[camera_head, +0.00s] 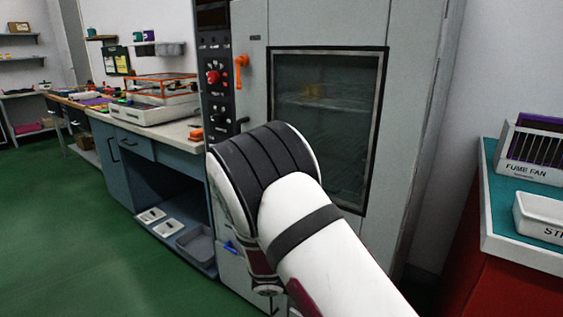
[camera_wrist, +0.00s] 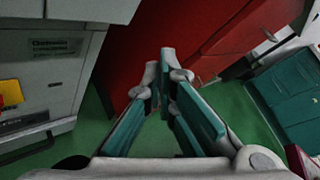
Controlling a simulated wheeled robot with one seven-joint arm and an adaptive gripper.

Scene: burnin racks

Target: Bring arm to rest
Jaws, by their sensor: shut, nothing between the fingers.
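My arm (camera_head: 315,235) is white with black bands and a dark red section. It is bent in front of the oven in the head view, and its upper bend covers the lower left of the oven door. My gripper (camera_wrist: 168,78) shows in the wrist view, with teal pads on grey fingers. The fingers converge at their tips, shut and empty, above the green floor and in front of a red cabinet (camera_wrist: 190,40). In the head view the gripper cannot be made out; the arm and the frame's lower edge hide it.
A tall grey oven (camera_head: 418,100) with a dark window stands close behind my arm. A blue workbench (camera_head: 165,165) runs to its left. A red cabinet (camera_head: 480,255) with a teal top stands at right, bearing a fume fan (camera_head: 534,150). Green floor (camera_head: 65,240) is clear at left.

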